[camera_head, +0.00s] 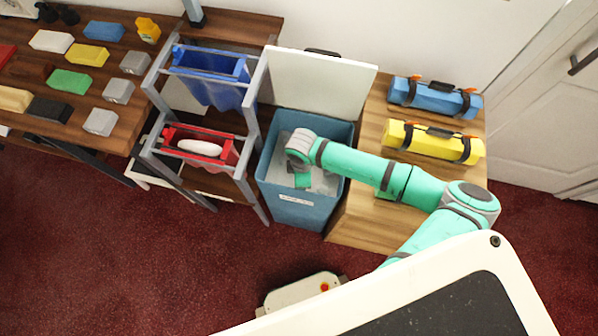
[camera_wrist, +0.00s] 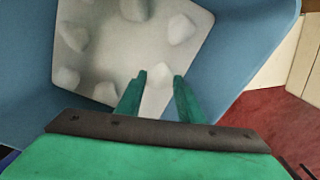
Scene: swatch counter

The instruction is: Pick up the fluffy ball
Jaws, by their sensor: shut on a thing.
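The fluffy ball (camera_wrist: 159,100) shows as a pale, off-white lump between my fingertips in the wrist view; its outline blends with the light surface behind it. My gripper (camera_wrist: 159,78) is shut on it, with a narrow gap between the green fingers. In the head view my gripper (camera_head: 302,181) points down into the open blue bin (camera_head: 297,212), and the ball is hidden there. The wrist view shows the bin's blue wall (camera_wrist: 235,50) and several pale lumps on its light grey floor (camera_wrist: 110,45).
The bin's white lid (camera_head: 318,85) stands raised behind it. A rack with a blue holder (camera_head: 210,68) and a red holder (camera_head: 203,133) containing a white item (camera_head: 200,147) is on the left. A wooden cabinet (camera_head: 365,220) with blue and yellow bags stands on the right.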

